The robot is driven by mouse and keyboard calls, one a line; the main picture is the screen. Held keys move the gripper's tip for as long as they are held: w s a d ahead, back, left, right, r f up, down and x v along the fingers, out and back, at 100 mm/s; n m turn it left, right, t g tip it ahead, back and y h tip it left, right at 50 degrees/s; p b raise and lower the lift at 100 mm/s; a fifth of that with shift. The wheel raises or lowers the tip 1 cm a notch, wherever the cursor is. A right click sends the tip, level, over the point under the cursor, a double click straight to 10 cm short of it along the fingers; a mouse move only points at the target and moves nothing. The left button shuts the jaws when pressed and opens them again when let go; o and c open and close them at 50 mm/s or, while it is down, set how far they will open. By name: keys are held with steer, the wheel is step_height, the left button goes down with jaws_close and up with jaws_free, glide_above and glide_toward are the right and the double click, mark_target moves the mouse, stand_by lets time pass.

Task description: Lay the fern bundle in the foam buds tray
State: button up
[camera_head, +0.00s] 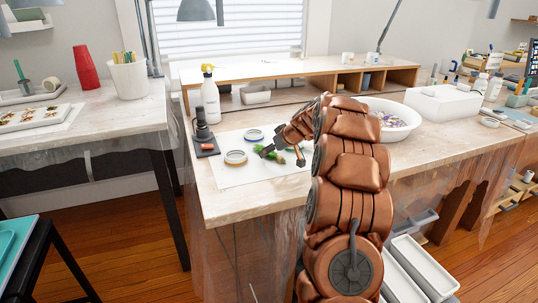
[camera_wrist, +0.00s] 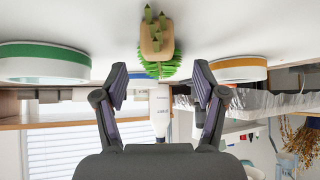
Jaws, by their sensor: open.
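The fern bundle (camera_wrist: 157,42) is a green sprig with a tan wrap and several stem ends. It lies on the white sheet, and its green also shows by my gripper in the head view (camera_head: 280,158). My gripper (camera_wrist: 159,85) is open, its two fingers spread, with the bundle ahead of the gap between them and nothing held. In the head view my gripper (camera_head: 284,155) is low over the sheet, partly covering the bundle. A pale tray with small brown pieces (camera_head: 35,118) on the left table may be the foam buds tray; I cannot tell for sure.
An orange-banded roll (camera_wrist: 238,69) and a green-banded roll (camera_wrist: 45,62) flank the bundle. A dark stand (camera_head: 206,147), a spray bottle (camera_head: 210,100) and a white bowl (camera_head: 393,128) are on the same table. A gap separates it from the left table (camera_head: 85,140).

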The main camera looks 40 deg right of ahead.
mark_target(263, 147)
steer(key=shift+w+f, duration=0.2)
steer(key=shift+w, duration=0.05)
steer(key=c, duration=1.2)
steer(key=shift+o, duration=0.2)
steer(key=shift+r, duration=1.7)
steer(key=s+a, duration=0.2)
steer(key=s, duration=0.2)
steer(key=s+a+r, duration=0.1)
steer(key=s+a, duration=0.1)
steer(key=s, duration=0.3)
steer(key=s+a, duration=0.2)
steer(key=s, duration=0.2)
steer(key=shift+s+a+r, duration=0.3)
steer(key=shift+a+r, duration=0.05)
steer(key=shift+s+a+f, duration=0.1)
steer(key=shift+s+a, duration=0.1)
steer(key=shift+s, duration=0.2)
